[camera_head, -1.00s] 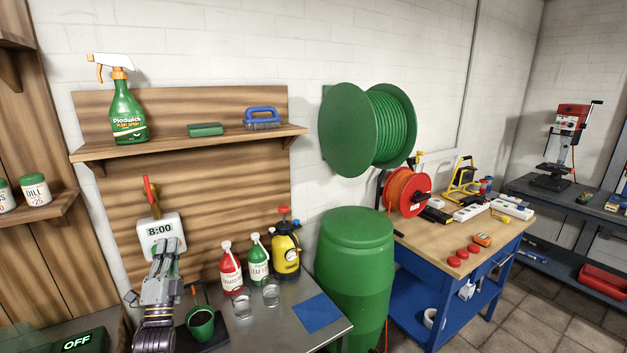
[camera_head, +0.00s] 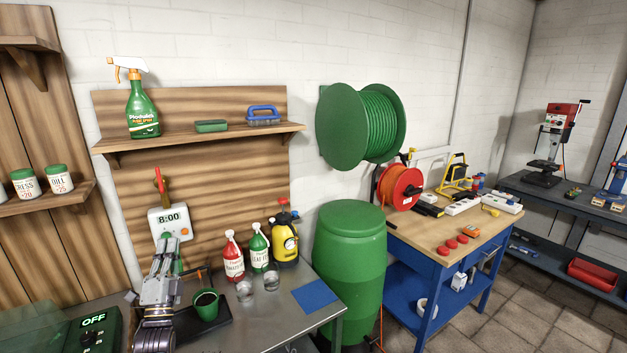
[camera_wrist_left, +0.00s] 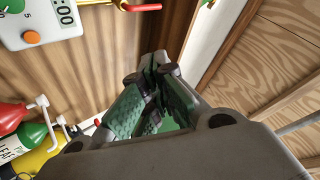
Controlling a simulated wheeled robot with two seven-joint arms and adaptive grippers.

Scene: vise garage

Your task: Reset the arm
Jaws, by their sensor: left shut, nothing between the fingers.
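My left gripper (camera_head: 165,246) stands upright at the lower left of the head view, in front of the wooden back panel (camera_head: 215,195). Its fingers are shut with nothing between them. Its fingertips show just below the white timer (camera_head: 169,222) reading 8:00. In the left wrist view the gripper (camera_wrist_left: 157,70) fills the middle, its green-padded fingers together, with the timer (camera_wrist_left: 40,18) at upper left, apart from them. My right gripper is not in view.
A green mug (camera_head: 207,306), a red bottle (camera_head: 233,260), a green bottle (camera_head: 259,251) and a yellow sprayer (camera_head: 285,243) stand right of the gripper. A dark box marked OFF (camera_head: 94,330) is at lower left. A shelf (camera_head: 205,137) is above. A blue mat (camera_head: 314,295) lies on the metal bench.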

